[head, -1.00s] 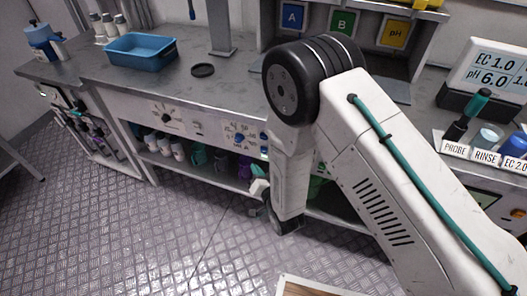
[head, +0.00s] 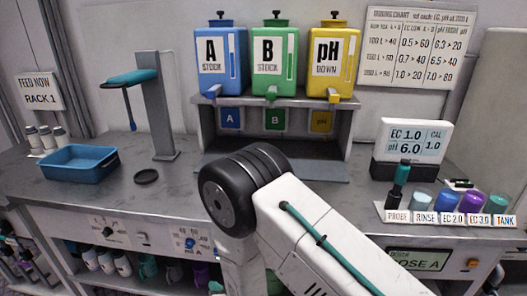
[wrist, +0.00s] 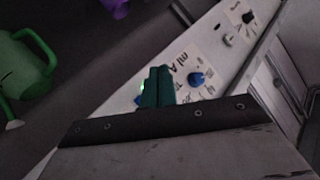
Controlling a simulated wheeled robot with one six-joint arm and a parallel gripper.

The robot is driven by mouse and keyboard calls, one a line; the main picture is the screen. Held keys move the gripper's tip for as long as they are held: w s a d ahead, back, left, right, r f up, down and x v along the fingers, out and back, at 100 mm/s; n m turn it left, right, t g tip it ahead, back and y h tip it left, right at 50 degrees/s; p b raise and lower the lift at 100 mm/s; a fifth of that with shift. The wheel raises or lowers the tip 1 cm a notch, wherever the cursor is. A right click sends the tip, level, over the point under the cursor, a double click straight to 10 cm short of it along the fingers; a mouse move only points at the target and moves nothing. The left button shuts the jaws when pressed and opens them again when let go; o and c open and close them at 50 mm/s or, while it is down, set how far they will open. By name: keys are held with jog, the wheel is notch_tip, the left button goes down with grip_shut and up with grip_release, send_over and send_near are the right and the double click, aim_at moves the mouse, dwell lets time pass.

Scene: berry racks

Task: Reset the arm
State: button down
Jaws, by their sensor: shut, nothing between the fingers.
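My arm shows in the head view, its white link rising from the lower right to a dark round joint, with a lower link hanging down in front of the bench (head: 320,200). My gripper is out of the head view, below the frame. In the wrist view my gripper (wrist: 157,87) shows as two teal fingers pressed together, with nothing between them. Beyond the fingers is a tilted white panel (wrist: 215,50) with a blue knob (wrist: 197,78). A green watering can (wrist: 25,70) is at the left, apart from the fingers.
Blue (head: 222,60), green (head: 275,60) and yellow (head: 334,60) stock tanks stand on a shelf behind the arm. A blue tray (head: 78,165) and a black disc (head: 146,177) lie at left. A meter (head: 411,150), probe (head: 397,190) and several cups stand at right.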

jog(key=s+d+f+n+g+h, duration=0.1)
jog(key=s+d+n+g+h, duration=0.1)
jog(key=s+d+g+h, duration=0.35)
jog(key=s+d+r+g+h, duration=0.2)
jog(key=d+r+g, duration=0.1)
jog(key=d+r, duration=0.75)
jog(key=s+d+r+g+h, duration=0.2)
jog(key=d+r+g, duration=0.1)
jog(key=d+r, duration=0.8)
jog(key=s+d+r+m, duration=0.1)
jog(key=s+d+r, duration=0.3)
jog(key=r, duration=0.3)
jog(key=s+d+r+m+t, duration=0.1)
jog(key=s+d+r, duration=0.4)
jog(key=d+r, duration=0.2)
jog(key=s+d+r+m+t, duration=0.1)
jog(key=s+d+r, duration=0.3)
jog(key=r, duration=0.4)
jog(key=shift+s+d+r+m, duration=0.2)
jog(key=shift+s+d+m, duration=0.15)
jog(key=shift+d, duration=0.35)
